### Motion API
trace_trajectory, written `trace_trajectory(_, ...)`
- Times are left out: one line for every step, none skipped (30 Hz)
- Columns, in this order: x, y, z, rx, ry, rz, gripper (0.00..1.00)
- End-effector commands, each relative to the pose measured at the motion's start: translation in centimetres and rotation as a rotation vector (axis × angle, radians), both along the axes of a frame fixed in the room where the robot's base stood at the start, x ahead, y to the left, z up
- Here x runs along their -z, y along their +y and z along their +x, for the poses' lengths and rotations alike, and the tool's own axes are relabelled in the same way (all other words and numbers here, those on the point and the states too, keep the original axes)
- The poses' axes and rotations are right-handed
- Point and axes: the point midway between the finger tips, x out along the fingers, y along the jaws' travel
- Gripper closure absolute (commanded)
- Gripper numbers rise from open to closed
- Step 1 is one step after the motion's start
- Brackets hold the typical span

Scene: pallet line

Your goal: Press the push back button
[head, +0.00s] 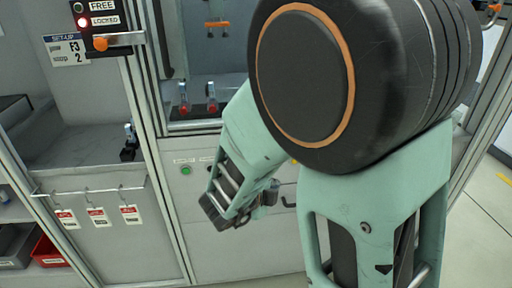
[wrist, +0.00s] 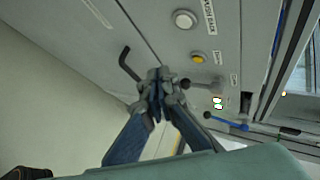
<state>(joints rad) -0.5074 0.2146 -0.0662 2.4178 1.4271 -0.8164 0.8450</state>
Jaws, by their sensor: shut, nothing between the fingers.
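In the wrist view a round white button (wrist: 185,19) sits on the grey panel, beside a label (wrist: 209,16) that appears to read PUSH BACK. My gripper (wrist: 160,82) is shut and empty. It shows in front of the panel, lower in the picture than the white button and clearly apart from it. A yellow button (wrist: 198,57) lies between their heights, to the gripper's right. In the head view my arm hides the white button, and my gripper is mostly hidden.
A black bent handle (wrist: 128,63) is close left of my gripper. A grey knobbed lever (wrist: 200,85) and a blue lever (wrist: 226,122) stick out at right. In the head view a green button (head: 186,170) and an orange latch handle (head: 118,40) show on the cabinet.

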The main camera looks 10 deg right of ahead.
Motion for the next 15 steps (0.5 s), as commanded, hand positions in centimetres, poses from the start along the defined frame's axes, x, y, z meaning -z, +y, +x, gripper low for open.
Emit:
trace_trajectory(0.1, 0.0, 0.8, 0.001, 0.001, 0.000, 1.00)
trace_trajectory(0.0, -0.1, 1.3, 0.001, 0.000, 0.000, 1.00)
trace_trajectory(0.0, -0.1, 1.8, 0.002, 0.000, 0.000, 1.00)
trace_trajectory(0.0, -0.1, 2.3, 0.002, 0.000, 0.000, 1.00)
trace_trajectory(0.0, -0.1, 2.7, 0.002, 0.000, -0.001, 1.00)
trace_trajectory(0.0, -0.1, 3.2, 0.001, -0.001, -0.001, 1.00)
trace_trajectory(0.0, 0.0, 3.6, 0.000, 0.001, -0.001, 1.00)
trace_trajectory(0.0, 0.0, 3.9, 0.000, 0.002, -0.001, 1.00)
trace_trajectory(-0.1, 0.0, 4.4, 0.000, 0.000, 0.000, 1.00)
trace_trajectory(-0.1, 0.0, 4.6, 0.000, 0.000, 0.000, 1.00)
trace_trajectory(0.0, 0.0, 4.9, 0.001, 0.000, -0.001, 1.00)
trace_trajectory(0.0, 0.0, 5.2, 0.001, 0.000, -0.001, 1.00)
trace_trajectory(0.0, 0.0, 5.4, 0.001, 0.000, -0.001, 1.00)
trace_trajectory(0.0, 0.0, 5.5, 0.001, 0.000, -0.001, 1.00)
trace_trajectory(0.0, 0.0, 5.7, 0.001, 0.000, -0.001, 1.00)
